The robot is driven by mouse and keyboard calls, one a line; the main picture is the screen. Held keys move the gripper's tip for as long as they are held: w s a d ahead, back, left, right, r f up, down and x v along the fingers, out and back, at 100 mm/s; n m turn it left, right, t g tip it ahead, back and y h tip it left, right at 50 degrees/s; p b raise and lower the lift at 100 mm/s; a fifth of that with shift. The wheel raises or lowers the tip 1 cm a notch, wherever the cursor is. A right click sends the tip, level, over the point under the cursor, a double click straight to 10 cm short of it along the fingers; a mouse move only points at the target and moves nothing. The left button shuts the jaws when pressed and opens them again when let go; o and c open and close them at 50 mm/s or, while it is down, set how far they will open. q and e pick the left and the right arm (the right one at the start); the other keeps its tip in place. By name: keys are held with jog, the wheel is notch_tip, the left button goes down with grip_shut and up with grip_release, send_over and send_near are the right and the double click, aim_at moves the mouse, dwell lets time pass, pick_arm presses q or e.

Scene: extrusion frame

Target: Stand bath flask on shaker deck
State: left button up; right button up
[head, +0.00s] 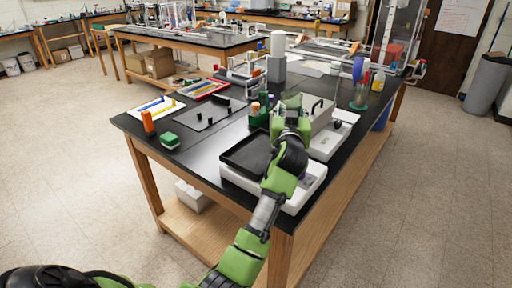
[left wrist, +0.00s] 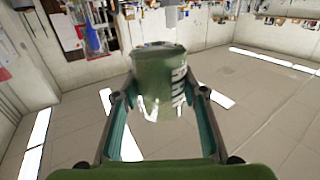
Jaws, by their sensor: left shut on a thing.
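My left gripper (head: 291,112) is above the bench, beyond the far edge of the shaker deck and in front of the water bath. In the left wrist view, its fingers (left wrist: 160,95) are closed on both sides of the bath flask (left wrist: 160,75), a translucent green vessel with white marks. In the head view the flask is mostly hidden by the gripper. The shaker deck (head: 240,157) is a flat black tray on a white base near the front of the bench, with its visible surface bare. My right gripper is not in view.
The metal water bath (head: 321,115) stands just right of the gripper. A green rack with bottles (head: 257,113) is left of it. A blue-topped stand (head: 359,85) is behind right.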

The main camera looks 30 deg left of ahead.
pick_arm(q)
jog(key=s+a+f+p, duration=0.1)
jog(key=s+a+f, duration=0.2)
jog(key=s+a+f+p, duration=0.2)
jog(key=s+a+f, duration=0.2)
jog(key=shift+s+a+f, duration=0.1)
jog(key=shift+s, duration=0.2)
jog(key=shift+s+a+f, duration=0.2)
jog(key=shift+a+f, duration=0.05)
jog(key=shift+f, duration=0.15)
jog(key=f, duration=0.3)
jog(key=shift+s+a, duration=0.2)
jog(key=shift+s, duration=0.05)
jog(key=shift+f, duration=0.4)
